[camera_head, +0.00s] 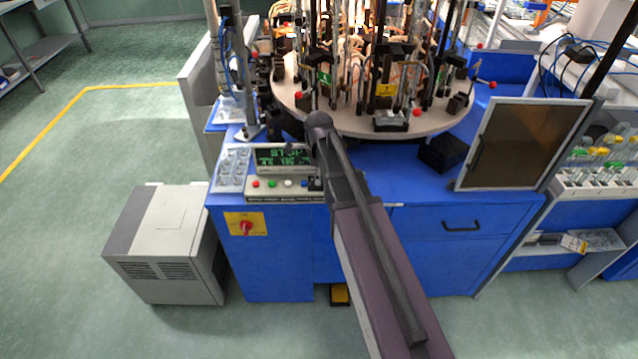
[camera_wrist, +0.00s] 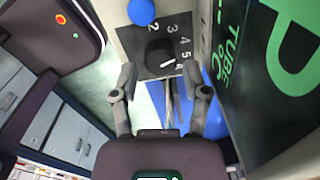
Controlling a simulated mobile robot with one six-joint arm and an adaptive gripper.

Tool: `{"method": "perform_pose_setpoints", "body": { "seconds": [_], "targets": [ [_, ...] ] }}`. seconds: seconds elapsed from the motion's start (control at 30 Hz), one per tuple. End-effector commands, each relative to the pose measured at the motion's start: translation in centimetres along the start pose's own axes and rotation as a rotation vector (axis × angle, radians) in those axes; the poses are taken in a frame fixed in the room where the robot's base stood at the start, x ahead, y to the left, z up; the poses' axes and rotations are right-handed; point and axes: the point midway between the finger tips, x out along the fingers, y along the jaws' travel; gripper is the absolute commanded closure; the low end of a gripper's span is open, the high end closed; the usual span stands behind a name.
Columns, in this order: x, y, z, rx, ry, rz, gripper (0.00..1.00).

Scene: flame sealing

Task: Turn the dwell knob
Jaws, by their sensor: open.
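The dwell knob (camera_wrist: 159,56) is a round black knob on a dark dial plate with white numbers, in the upper middle of the wrist view. A short white mark on it points roughly toward the higher numbers at the right. My gripper (camera_wrist: 160,76) is open, with one finger on each side of the knob's near edge. I cannot tell whether the fingers touch it. In the head view my arm covers most of the gripper, and the knob is largely hidden at the right end of the control box (camera_head: 258,197).
A blue button (camera_wrist: 141,12) sits beside the dial. A display with green text (camera_head: 284,157) stands behind the control box. A round carousel (camera_head: 350,124) with many upright rods is behind. A red switch (camera_head: 246,228) is on the cabinet front, and a dark framed panel (camera_head: 525,143) stands right.

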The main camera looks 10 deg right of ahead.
Motion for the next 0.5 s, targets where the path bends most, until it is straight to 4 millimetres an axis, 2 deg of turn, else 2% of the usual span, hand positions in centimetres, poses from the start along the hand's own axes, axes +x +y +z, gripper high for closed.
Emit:
{"method": "perform_pose_setpoints", "body": {
  "seconds": [0.03,0.2,0.5],
  "targets": [
    [0.7,0.0,0.0,0.000,0.000,0.000,0.41],
    [1.4,0.0,0.0,0.000,0.000,0.000,0.41],
    [1.7,0.0,0.0,0.000,0.000,0.000,0.41]
  ]
}}
